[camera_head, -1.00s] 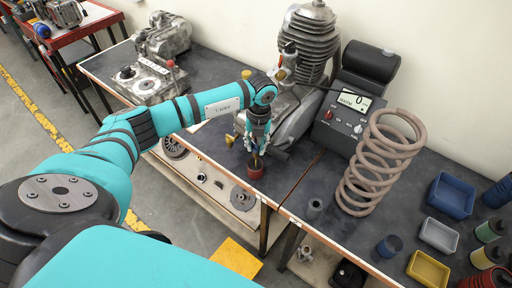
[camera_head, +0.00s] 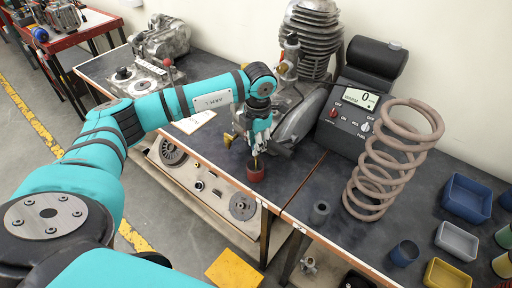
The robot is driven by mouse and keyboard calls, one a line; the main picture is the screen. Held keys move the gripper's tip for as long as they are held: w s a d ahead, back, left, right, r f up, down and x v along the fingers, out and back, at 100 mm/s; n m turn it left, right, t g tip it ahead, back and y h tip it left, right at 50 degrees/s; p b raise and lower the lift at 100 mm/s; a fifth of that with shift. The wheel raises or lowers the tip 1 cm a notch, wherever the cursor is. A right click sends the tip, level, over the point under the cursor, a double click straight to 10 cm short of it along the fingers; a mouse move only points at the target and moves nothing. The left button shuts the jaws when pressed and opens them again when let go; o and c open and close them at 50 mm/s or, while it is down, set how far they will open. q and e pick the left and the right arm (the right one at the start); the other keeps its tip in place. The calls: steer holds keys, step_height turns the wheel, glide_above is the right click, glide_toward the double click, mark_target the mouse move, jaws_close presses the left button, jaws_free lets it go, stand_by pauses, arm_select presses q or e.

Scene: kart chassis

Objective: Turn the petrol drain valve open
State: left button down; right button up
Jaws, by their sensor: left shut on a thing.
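My left gripper (camera_head: 257,147) points down at the front of the workbench, beside the engine. It is shut on a small, thin brass-coloured piece (camera_head: 256,157), directly above a red cup (camera_head: 256,173). The piece is mostly hidden by the fingers, and I cannot tell whether it is the petrol drain valve. A yellow knob-like part (camera_head: 228,141) shows just left of the gripper. The grey finned engine (camera_head: 310,45) stands behind, with a small carburettor-like part (camera_head: 290,55) on its near side. My right gripper is not in view.
A meter box (camera_head: 347,120) reading 0 and a large coil spring (camera_head: 395,160) stand right of the engine. Small trays (camera_head: 465,197) and cups lie at the right. Bench surface between cup and spring is mostly clear.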

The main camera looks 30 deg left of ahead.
arm_select(q)
steer(key=shift+m+b, duration=0.95)
steer(key=shift+m, duration=0.65)
steer(key=shift+r, duration=0.1)
steer(key=c, duration=1.4)
jaws_free()
step_height(320, 180, up, 12)
steer(key=shift+s+d, duration=0.25)
steer(key=shift+d, duration=0.05)
steer(key=shift+s, duration=0.1)
